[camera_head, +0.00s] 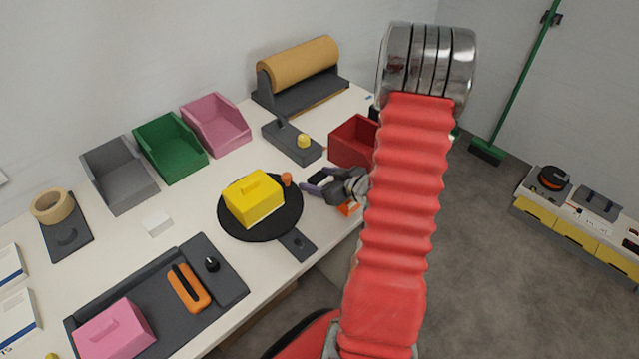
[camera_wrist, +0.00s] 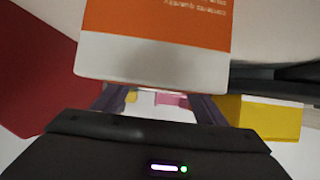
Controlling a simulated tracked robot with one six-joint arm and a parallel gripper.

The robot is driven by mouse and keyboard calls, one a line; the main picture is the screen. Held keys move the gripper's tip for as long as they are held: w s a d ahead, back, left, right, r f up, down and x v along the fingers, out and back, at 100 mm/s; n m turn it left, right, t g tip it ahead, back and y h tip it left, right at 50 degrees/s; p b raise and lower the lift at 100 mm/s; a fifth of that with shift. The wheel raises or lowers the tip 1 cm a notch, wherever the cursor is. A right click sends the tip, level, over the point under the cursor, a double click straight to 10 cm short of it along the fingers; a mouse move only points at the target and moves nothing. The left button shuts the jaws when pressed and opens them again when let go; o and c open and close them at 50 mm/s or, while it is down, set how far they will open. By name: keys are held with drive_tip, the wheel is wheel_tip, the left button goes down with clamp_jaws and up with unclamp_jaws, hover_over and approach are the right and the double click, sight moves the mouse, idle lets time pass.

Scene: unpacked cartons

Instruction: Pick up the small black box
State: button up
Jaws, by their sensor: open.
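My gripper (camera_head: 312,184) is open, low over the right edge of the white table, its purple-grey fingers pointing left toward the round black turntable (camera_head: 232,226). A small black shape (camera_head: 318,177) shows at the fingers in the head view; I cannot tell whether it is the small black box. In the wrist view the fingers (camera_wrist: 156,103) stand apart, with no black box visible between them. An orange and white carton (camera_wrist: 155,45) fills the upper middle there, close to the camera. In the head view a bit of orange (camera_head: 349,209) shows just below the gripper.
A yellow block (camera_head: 253,199) stands on the turntable, left of my gripper. A red bin (camera_head: 350,143) is just behind it. Grey, green and pink bins line the wall.

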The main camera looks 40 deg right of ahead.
sight(319, 178)
idle(0.4)
drive_tip(key=c, duration=1.1)
drive_tip(key=shift+c, duration=0.2)
drive_tip(key=shift+r, duration=0.15)
drive_tip(key=shift+r, duration=4.85)
